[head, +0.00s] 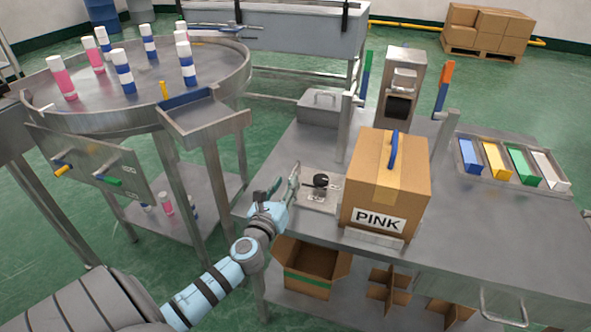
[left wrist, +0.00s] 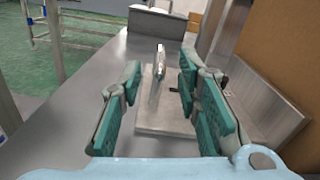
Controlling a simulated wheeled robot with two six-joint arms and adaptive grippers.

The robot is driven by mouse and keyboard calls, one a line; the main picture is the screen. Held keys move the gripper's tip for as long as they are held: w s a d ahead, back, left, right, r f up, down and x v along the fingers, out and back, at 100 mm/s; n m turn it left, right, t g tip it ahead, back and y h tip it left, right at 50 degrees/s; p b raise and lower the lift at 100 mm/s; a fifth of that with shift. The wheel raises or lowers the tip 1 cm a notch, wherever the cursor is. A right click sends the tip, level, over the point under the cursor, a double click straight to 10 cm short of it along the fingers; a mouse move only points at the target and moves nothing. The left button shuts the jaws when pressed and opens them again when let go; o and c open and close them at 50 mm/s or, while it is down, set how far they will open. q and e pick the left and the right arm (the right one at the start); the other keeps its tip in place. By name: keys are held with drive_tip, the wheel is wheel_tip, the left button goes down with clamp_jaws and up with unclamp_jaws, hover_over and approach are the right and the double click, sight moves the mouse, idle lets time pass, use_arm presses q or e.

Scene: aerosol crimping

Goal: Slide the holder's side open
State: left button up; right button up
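The holder is a small metal fixture (head: 318,203) on the bench, left of the cardboard box, with a dark round knob (head: 320,181) on it. A thin upright metal plate (head: 294,182) stands at its left side. In the left wrist view this plate (left wrist: 158,62) is seen nearly edge-on above the flat base (left wrist: 165,117). My left gripper (head: 272,194) is open and empty, just in front of and left of the plate. In the left wrist view the plate shows between the spread fingers, beyond their tips; I see no contact. My right gripper is not in view.
A box marked PINK (head: 386,183) stands close on the right, with its metal stop (left wrist: 270,105) beside my fingers. A crimping machine (head: 401,90) stands behind. A round table (head: 130,105) with several cans is at left. The bench left of the holder is clear.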

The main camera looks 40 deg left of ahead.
sight(295, 168)
use_arm(q)
drive_tip(key=x, duration=0.6)
drive_tip(key=shift+w+f+b, duration=0.2)
drive_tip(key=shift+f+b, duration=0.15)
drive_tip(key=shift+b, duration=0.05)
drive_tip(key=shift+w+a+r, duration=0.15)
drive_tip(key=shift+w, duration=0.45)
clamp_jaws()
